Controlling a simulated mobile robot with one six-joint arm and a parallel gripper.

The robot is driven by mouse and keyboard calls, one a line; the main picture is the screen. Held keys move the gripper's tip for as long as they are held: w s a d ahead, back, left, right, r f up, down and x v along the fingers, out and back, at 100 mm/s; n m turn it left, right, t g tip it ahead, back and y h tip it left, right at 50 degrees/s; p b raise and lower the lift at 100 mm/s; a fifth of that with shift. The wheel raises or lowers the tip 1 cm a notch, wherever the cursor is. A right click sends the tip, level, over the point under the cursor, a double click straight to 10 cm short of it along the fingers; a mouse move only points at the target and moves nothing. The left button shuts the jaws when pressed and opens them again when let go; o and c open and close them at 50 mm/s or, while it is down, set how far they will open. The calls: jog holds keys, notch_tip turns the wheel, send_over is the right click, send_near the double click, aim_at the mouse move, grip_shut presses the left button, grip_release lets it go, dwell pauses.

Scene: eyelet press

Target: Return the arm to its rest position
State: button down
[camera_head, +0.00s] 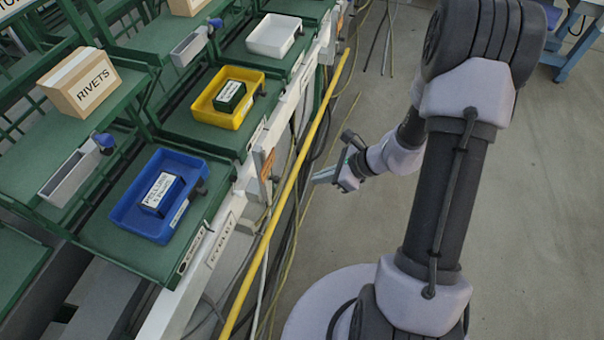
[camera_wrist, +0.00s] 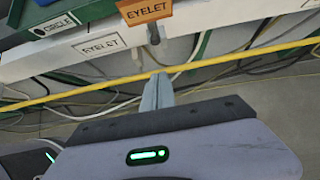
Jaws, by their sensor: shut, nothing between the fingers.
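My gripper (camera_head: 326,177) is in the middle of the head view, at the end of my folded arm. It hangs over the floor just right of the yellow rail, apart from the shelves. Its fingers are together with nothing between them. In the wrist view the closed fingertips (camera_wrist: 158,88) point at the yellow rail and the cables behind it.
Green shelves on the left hold a blue bin (camera_head: 125,215), a yellow bin (camera_head: 207,118), a white bin (camera_head: 273,35) and a rivets box (camera_head: 80,85). A yellow rail (camera_head: 290,187) and cables run along the shelf front. An orange eyelet tag (camera_wrist: 143,10) hangs there. Floor (camera_head: 560,200) at right is clear.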

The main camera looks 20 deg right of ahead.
jog(key=s+a+r+n+g, duration=0.1)
jog(key=s+a+r+n, duration=0.2)
jog(key=r, duration=0.4)
jog(key=s+a+r+n+h, duration=0.1)
jog(key=s+a+r+n, duration=0.1)
jog(key=r+n, duration=0.4)
jog(key=s+a+r+n+g, duration=0.1)
jog(key=s+a+r+n, duration=0.15)
jog(key=r, duration=0.55)
jog(key=s+a+r+n+t+h, duration=0.1)
jog(key=s+r+n+t+h, duration=0.1)
jog(key=s+r+n, duration=0.6)
jog(key=shift+s+n+t+h, duration=0.4)
jog(key=shift+s+n+h, duration=0.35)
jog(key=shift+s+h, duration=0.15)
jog(key=shift+r, duration=0.1)
